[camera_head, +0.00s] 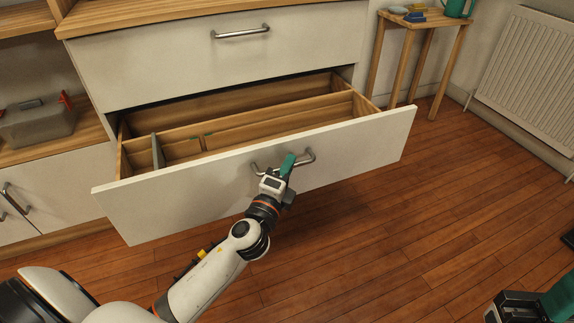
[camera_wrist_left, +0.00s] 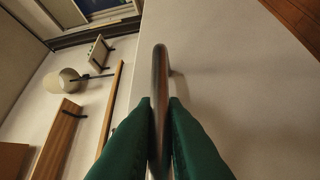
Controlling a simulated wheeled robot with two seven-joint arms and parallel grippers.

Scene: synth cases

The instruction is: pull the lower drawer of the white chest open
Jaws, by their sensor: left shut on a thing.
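The white chest (camera_head: 180,62) has an upper drawer that is closed, with a metal bar handle (camera_head: 240,33). Its lower drawer (camera_head: 350,152) stands well out from the chest, and its wooden dividers show inside. My left gripper (camera_head: 284,166) is at the front of the lower drawer, shut on its metal handle (camera_head: 309,156). In the left wrist view the green fingers close on both sides of the handle bar (camera_wrist_left: 160,85). Part of my right gripper (camera_head: 530,305) shows at the bottom right corner, away from the chest; its fingertips are not clear.
A small wooden side table (camera_head: 425,20) with a green mug (camera_head: 457,8) stands at the back right. A white radiator (camera_head: 530,75) is on the right wall. A grey toolbox (camera_head: 38,122) sits on the left shelf. The wooden floor (camera_head: 430,200) right of the drawer is clear.

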